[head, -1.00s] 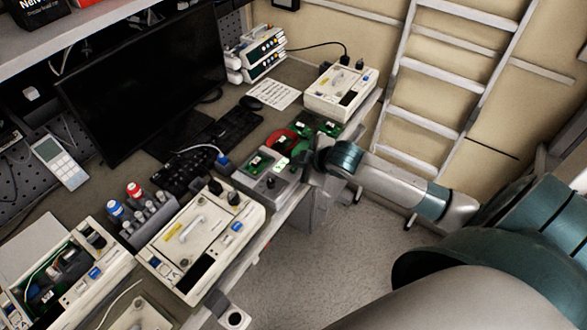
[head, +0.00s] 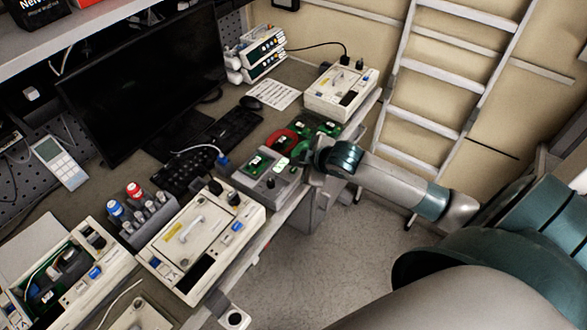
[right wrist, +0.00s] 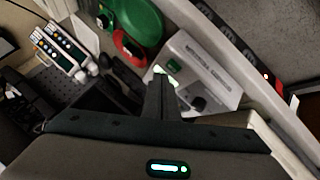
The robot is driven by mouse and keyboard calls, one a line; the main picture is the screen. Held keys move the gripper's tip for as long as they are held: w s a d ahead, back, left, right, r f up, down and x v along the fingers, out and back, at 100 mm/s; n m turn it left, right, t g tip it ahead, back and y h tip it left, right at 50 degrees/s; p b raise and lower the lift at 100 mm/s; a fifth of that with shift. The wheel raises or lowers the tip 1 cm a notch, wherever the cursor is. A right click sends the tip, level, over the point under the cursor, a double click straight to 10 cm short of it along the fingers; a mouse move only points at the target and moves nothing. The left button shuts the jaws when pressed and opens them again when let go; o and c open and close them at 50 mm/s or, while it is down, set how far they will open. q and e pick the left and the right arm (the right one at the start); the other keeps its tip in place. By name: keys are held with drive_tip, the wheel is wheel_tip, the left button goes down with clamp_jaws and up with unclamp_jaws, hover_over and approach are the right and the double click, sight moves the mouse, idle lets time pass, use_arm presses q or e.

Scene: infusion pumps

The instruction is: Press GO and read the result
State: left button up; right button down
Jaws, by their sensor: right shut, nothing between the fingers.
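The grey test box (head: 268,187) sits at the bench's front edge, with a green circuit board (head: 257,163) on top, a dark knob and a small lit pale-green patch (head: 283,163). My right gripper (head: 303,167) is shut and empty, at the box's right end. In the right wrist view its closed fingers (right wrist: 160,92) reach over the box (right wrist: 205,62), close to the lit patch and beside the dark knob (right wrist: 198,103). Whether the fingertips touch the box I cannot tell. The fingers hide part of its top, and no GO label or result is readable. My left gripper is out of view.
Red and green trays (head: 283,140) with boards lie just behind the box. Cream pump units (head: 341,92) stand at the far right and near left (head: 205,240). A keyboard (head: 205,150) and monitor are behind. A ladder (head: 425,120) leans beyond the bench.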

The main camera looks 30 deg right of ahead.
sight(296, 173)
drive_tip(key=shift+f, duration=0.15)
idle(0.5)
drive_tip(key=shift+f, duration=0.25)
drive_tip(key=shift+f, duration=0.45)
idle(1.0)
drive_tip(key=shift+r, duration=0.1)
drive_tip(key=shift+r+p, duration=0.65)
drive_tip(key=shift+r, duration=0.1)
drive_tip(key=shift+r, duration=2.5)
